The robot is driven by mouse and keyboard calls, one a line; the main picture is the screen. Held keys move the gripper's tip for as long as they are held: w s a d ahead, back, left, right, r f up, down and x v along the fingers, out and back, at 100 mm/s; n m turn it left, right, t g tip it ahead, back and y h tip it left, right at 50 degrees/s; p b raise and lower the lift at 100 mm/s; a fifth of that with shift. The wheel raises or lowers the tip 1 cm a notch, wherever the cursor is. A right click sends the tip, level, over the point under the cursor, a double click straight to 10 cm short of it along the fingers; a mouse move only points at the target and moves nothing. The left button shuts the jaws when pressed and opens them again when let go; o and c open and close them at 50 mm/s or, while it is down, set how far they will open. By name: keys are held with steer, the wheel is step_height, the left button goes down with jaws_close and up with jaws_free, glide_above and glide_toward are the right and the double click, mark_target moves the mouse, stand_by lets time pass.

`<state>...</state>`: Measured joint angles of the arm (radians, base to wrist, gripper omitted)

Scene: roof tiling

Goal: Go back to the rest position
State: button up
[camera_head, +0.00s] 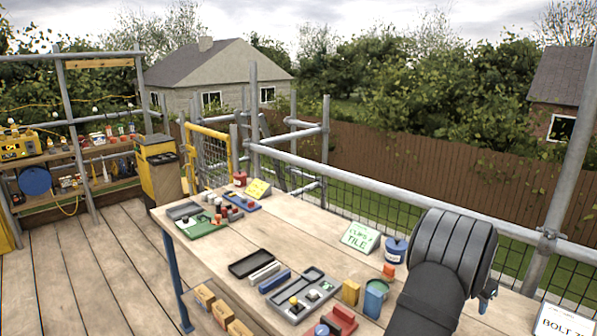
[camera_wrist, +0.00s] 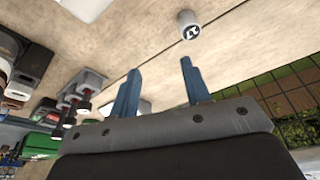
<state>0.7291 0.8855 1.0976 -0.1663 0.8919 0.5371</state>
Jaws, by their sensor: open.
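My gripper (camera_wrist: 160,66) shows in the wrist view with its two blue fingers apart and nothing between them. Past the fingertips, a small pale cylinder with a dark mark on its end (camera_wrist: 188,23) stands on the wooden bench (camera_wrist: 225,50), apart from the fingers. In the head view my dark arm rises at the lower right, over the right part of the bench (camera_head: 300,240). It hides what lies behind it, and the fingers cannot be made out clearly there.
A grey parts tray (camera_head: 312,283) lies farther left. Scaffold rails (camera_head: 400,185) run behind the bench. The middle of the bench is mostly clear.

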steer(key=s+d+r, duration=0.2)
steer(key=s, duration=0.9)
steer(key=s+d+r, duration=0.1)
steer(key=s+d, duration=0.1)
steer(key=s, duration=0.9)
steer(key=shift+m, duration=0.3)
steer(key=w+f, duration=0.2)
steer(key=w, duration=0.1)
steer(key=w+a+f, duration=0.1)
steer(key=w+f, duration=0.2)
steer(key=w, duration=0.1)
steer(key=w+f, duration=0.2)
steer(key=w, duration=0.2)
steer(key=shift+a+f, duration=0.15)
steer(key=shift+f, duration=0.05)
steer(key=shift+s+f, duration=0.1)
steer(key=shift+f, duration=0.55)
